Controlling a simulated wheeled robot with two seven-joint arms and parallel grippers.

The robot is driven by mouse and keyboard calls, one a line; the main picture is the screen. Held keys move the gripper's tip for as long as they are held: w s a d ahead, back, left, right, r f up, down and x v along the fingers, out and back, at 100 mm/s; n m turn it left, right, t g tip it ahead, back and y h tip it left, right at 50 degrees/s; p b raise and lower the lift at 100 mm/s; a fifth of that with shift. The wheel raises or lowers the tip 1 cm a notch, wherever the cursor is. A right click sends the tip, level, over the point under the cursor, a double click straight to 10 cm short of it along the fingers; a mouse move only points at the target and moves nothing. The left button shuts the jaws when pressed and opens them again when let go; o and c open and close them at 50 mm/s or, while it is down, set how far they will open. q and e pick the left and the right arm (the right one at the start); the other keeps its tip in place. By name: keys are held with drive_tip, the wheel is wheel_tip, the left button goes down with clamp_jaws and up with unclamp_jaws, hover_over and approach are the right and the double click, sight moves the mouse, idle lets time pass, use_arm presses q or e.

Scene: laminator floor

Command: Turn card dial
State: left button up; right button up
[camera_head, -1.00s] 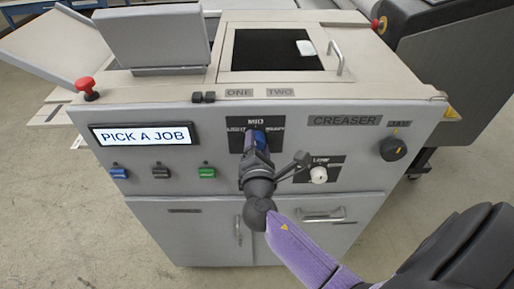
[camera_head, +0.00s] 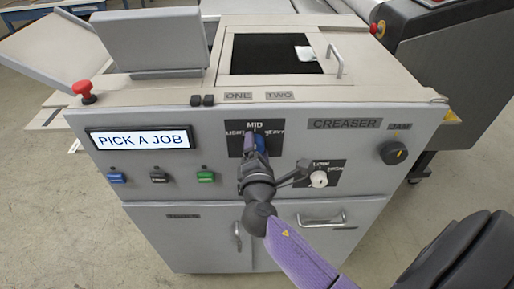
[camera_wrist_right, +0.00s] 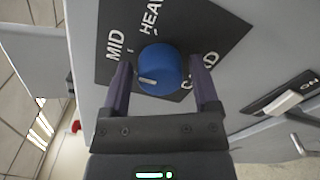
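The card dial is a round blue knob (camera_wrist_right: 158,70) with a white mark, on a black plate (camera_wrist_right: 118,16) lettered MID and HEAVY; another word is partly hidden. In the wrist view the mark points towards the left finger. My right gripper (camera_wrist_right: 160,78) is open, with one finger on each side of the knob and a narrow gap showing at both sides. In the head view the right gripper (camera_head: 255,147) is at the dial plate (camera_head: 268,128) on the machine front and hides most of the knob. My left gripper is not in view.
The creaser front has a PICK A JOB screen (camera_head: 140,139), several small switches below it, a white knob (camera_head: 319,179) close right of my gripper, and a black knob (camera_head: 394,153) farther right. A red stop button (camera_head: 84,90) stands at the top left corner.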

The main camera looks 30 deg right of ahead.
drive_tip(key=shift+o, duration=0.9)
drive_tip(key=v, duration=1)
drive_tip(key=shift+b, duration=0.35)
